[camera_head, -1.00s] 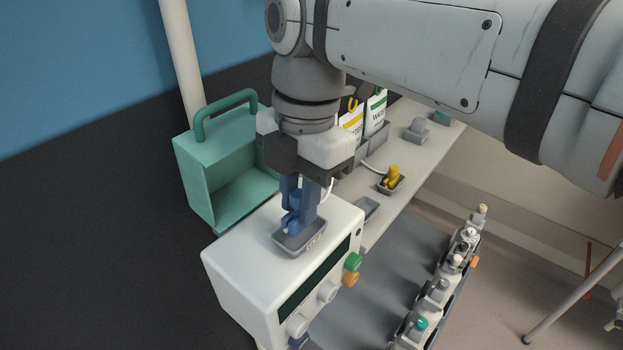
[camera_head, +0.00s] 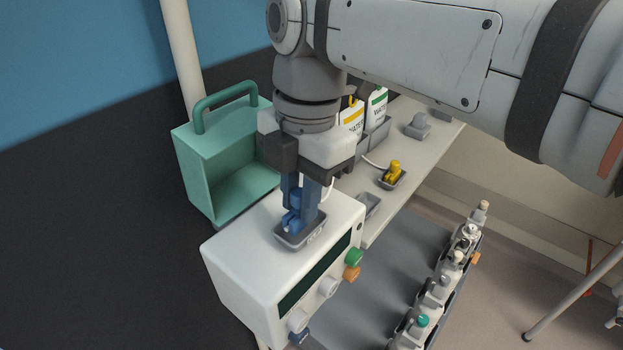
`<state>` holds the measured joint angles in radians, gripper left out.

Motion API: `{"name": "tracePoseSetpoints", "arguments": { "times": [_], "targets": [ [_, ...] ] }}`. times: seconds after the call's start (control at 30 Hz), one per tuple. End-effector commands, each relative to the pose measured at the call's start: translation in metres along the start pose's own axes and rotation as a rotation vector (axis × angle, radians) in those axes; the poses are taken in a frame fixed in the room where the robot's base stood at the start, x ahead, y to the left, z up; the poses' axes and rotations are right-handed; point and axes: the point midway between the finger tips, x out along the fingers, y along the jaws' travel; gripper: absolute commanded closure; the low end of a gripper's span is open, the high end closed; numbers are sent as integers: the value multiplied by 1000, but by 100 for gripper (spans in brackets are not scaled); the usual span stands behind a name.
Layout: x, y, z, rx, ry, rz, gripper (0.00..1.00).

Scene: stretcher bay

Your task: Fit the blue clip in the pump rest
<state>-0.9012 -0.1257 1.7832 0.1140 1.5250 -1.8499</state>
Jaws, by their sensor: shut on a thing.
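The blue clip (camera_head: 292,221) is upright between the fingers of my gripper (camera_head: 301,200), in the middle of the view. My gripper points down and is shut on the clip. The pump rest (camera_head: 301,240) is a small grey tray with a label on its front, on top of the white pump box (camera_head: 236,252). The clip's lower end is at or inside the tray's opening. I cannot tell whether it touches the tray's floor. The fingers partly hide the clip.
A yellow clip (camera_head: 394,172) sits in a grey holder on the shelf (camera_head: 416,160), beside an empty holder (camera_head: 369,204). Labelled bags (camera_head: 375,108) stand behind my wrist. A green open case (camera_head: 200,165) is left of the pump. Several fittings line a rail (camera_head: 447,280) at right.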

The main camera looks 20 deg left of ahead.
Motion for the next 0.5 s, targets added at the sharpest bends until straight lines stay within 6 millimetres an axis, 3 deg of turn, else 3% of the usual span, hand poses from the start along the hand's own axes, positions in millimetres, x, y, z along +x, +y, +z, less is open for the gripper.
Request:
{"name": "tracePoseSetpoints", "arguments": {
  "times": [0.5],
  "targets": [
    [5, 0, 1, 0, 0, 0, 100]
  ]
}}
